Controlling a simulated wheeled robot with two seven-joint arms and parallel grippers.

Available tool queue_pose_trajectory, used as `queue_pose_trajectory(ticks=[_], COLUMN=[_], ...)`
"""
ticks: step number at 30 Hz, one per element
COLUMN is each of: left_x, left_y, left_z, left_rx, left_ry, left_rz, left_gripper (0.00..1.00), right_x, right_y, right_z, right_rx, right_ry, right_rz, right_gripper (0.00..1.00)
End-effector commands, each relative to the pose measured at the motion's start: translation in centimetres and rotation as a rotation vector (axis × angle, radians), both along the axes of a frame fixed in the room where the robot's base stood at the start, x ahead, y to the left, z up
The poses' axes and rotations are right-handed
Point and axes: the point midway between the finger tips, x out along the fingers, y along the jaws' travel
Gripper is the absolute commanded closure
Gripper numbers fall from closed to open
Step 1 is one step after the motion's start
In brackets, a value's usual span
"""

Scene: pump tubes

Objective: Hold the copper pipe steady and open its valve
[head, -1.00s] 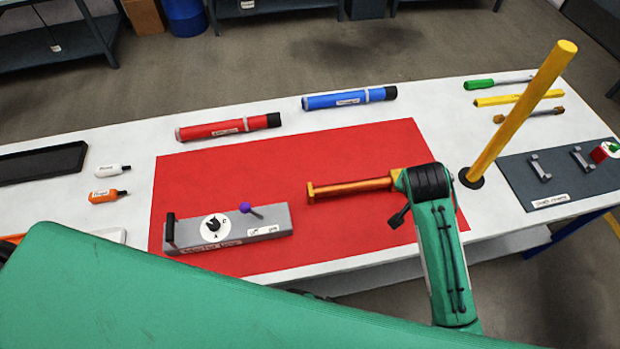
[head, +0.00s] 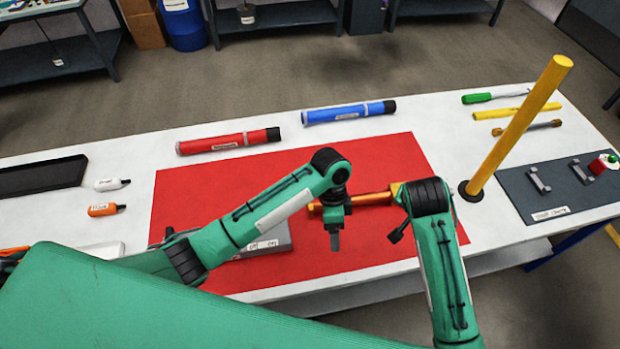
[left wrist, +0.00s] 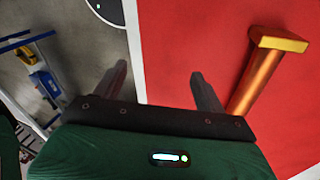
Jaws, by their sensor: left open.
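The copper pipe (head: 372,199) lies across the red mat, with an orange part at its right end beside my right wrist. In the left wrist view, the pipe (left wrist: 258,80) has a square, yellowish end flange and lies to the right of my left gripper's fingers. My left gripper (head: 335,242) is open and empty, pointing down in front of the pipe's left end; its two fingers (left wrist: 158,88) are apart. My right wrist is over the pipe's right end; its fingers are hidden, so I cannot tell its grip. I cannot make out a valve clearly.
A grey block (head: 268,241) on the red mat (head: 380,155) is mostly hidden by my left arm. Red (head: 228,141) and blue (head: 349,112) tubes lie behind the mat. A yellow pole (head: 518,127) stands at the right, near a dark mat (head: 545,195) with brackets.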

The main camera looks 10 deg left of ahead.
Motion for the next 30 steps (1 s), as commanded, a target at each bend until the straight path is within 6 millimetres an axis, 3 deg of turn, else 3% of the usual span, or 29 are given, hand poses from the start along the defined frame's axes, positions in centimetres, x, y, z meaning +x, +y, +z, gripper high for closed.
queue_pose_trajectory(ticks=[3,6,10,14,20,30], left_x=[4.5,7.1,9.1,9.8,9.7,9.7], left_y=[3.5,5.9,7.9,8.7,8.8,8.7], left_z=[2.1,3.6,4.9,5.1,2.6,-4.1], left_rx=[0.070,0.120,0.160,0.177,0.179,0.178], left_ry=[-0.116,-0.186,-0.240,-0.260,-0.259,-0.258], left_rz=[0.067,0.112,0.150,0.166,0.168,0.167], left_gripper=[0.27,0.27,0.27,0.27,0.27,0.27], right_x=[0.0,0.0,0.0,0.0,0.0,0.0], right_y=[0.0,0.0,0.0,0.0,0.0,0.0], right_z=[0.0,0.0,0.0,0.0,0.0,0.0], right_rx=[0.000,0.000,0.000,0.000,0.000,0.000], right_ry=[0.000,0.000,0.000,0.000,0.000,0.000], right_rz=[0.000,0.000,0.000,0.000,0.000,0.000], right_gripper=[0.64,0.64,0.64,0.64,0.64,0.64])
